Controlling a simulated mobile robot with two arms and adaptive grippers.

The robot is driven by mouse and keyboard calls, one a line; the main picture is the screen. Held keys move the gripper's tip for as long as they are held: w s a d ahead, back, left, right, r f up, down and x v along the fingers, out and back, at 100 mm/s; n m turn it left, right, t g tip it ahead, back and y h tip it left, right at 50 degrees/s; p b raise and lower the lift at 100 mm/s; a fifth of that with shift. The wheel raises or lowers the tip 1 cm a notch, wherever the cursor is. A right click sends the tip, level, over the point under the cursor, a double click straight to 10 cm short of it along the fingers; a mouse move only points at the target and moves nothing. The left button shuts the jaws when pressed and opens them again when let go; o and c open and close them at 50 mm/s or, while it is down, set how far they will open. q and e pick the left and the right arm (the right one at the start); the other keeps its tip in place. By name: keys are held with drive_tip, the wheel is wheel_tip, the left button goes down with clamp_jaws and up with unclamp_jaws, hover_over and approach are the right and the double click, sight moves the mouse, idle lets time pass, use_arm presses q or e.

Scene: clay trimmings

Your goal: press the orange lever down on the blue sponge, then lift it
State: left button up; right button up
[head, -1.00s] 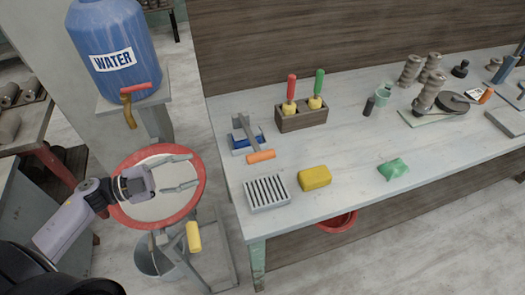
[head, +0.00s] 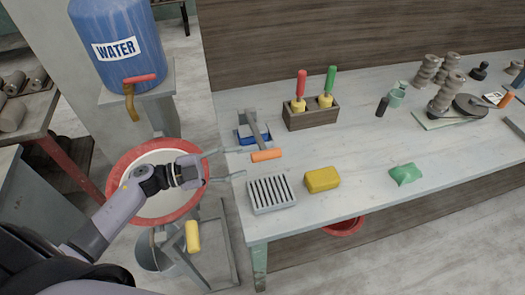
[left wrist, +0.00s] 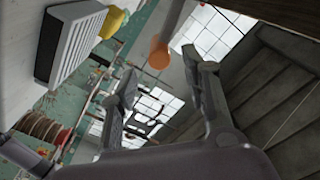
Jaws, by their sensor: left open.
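The orange lever (head: 266,156) is a handle on a grey arm, near the left edge of the workbench. The blue sponge (head: 246,133) sits in a grey holder under the raised grey arm and is partly hidden by it. My left gripper (head: 240,162) is open and empty, with its fingers pointing right toward the orange handle, a little short of it. In the left wrist view the orange end (left wrist: 159,55) shows ahead, between the two spread fingers (left wrist: 166,75). My right gripper is not in view.
A grey slatted dish (head: 272,195) and a yellow sponge (head: 322,180) lie in front of the lever. A wooden block (head: 310,120) with red and green handled tools stands behind. A red-rimmed basin (head: 122,180) is under my left arm.

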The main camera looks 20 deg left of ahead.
sight(257, 154)
use_arm(q)
drive_tip(key=p+x, duration=0.1)
drive_tip(key=x, duration=0.5)
drive_tip(key=shift+w+d+r, duration=0.1)
drive_tip(key=shift+r, duration=0.05)
drive_tip(key=shift+w+d+p, duration=0.3)
drive_tip(key=shift+w+d, duration=0.1)
drive_tip(key=shift+d, duration=0.15)
drive_tip(key=shift+c, duration=0.3)
drive_tip(key=shift+s+f, duration=0.1)
drive_tip(key=shift+f, duration=0.15)
clamp_jaws()
